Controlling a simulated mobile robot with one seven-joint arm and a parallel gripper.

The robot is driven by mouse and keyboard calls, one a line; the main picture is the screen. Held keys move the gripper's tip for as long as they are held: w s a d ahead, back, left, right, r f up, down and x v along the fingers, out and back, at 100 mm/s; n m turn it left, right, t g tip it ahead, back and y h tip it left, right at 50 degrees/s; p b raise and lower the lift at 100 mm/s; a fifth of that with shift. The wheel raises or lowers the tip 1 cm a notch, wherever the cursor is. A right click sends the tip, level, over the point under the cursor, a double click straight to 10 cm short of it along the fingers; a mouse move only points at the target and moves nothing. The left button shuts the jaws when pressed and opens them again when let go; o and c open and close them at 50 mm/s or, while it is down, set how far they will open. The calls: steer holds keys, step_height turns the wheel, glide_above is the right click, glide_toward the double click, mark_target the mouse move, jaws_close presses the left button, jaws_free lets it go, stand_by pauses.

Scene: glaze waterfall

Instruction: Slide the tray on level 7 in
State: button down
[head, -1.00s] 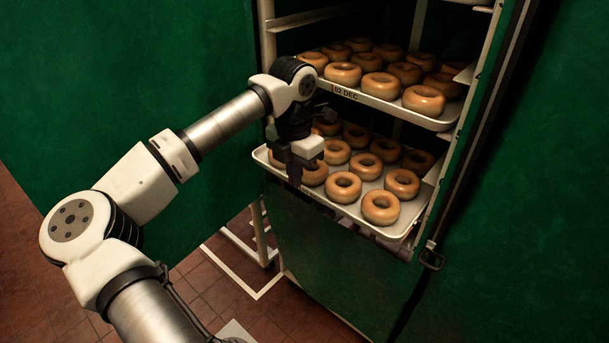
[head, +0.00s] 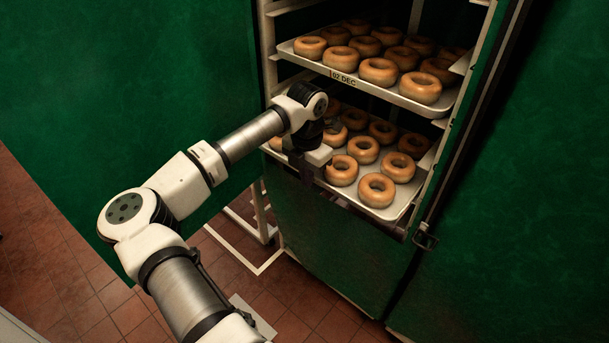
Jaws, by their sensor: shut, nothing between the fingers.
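Two pale trays of ring doughnuts show in the rack. The upper tray (head: 432,111) has a label reading "02 DEC" on its front rim. The lower tray (head: 399,211) sits above a green lower panel, its front edge near the panel's top. No level numbers are readable, so I cannot tell which tray is level 7. My gripper (head: 304,178) is shut and empty, pointing down at the left part of the lower tray's front edge. It hides that stretch of rim and some doughnuts. Whether it touches the rim is unclear.
The rack stands in a green cabinet (head: 345,245) with a latch (head: 426,238) on the right edge. A green panel (head: 130,110) fills the left. White rails (head: 238,222) stand low on the left above red floor tiles (head: 50,240).

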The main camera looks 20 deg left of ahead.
mark_target(348, 143)
steer(key=w+d, duration=0.1)
steer(key=w, duration=0.1)
steer(key=w+b, duration=0.1)
steer(key=w, duration=0.2)
steer(key=w+d+b, duration=0.1)
steer(key=w, duration=0.1)
steer(key=shift+w+d, duration=0.2)
steer(key=shift+d, duration=0.15)
steer(key=shift+s+a, duration=0.1)
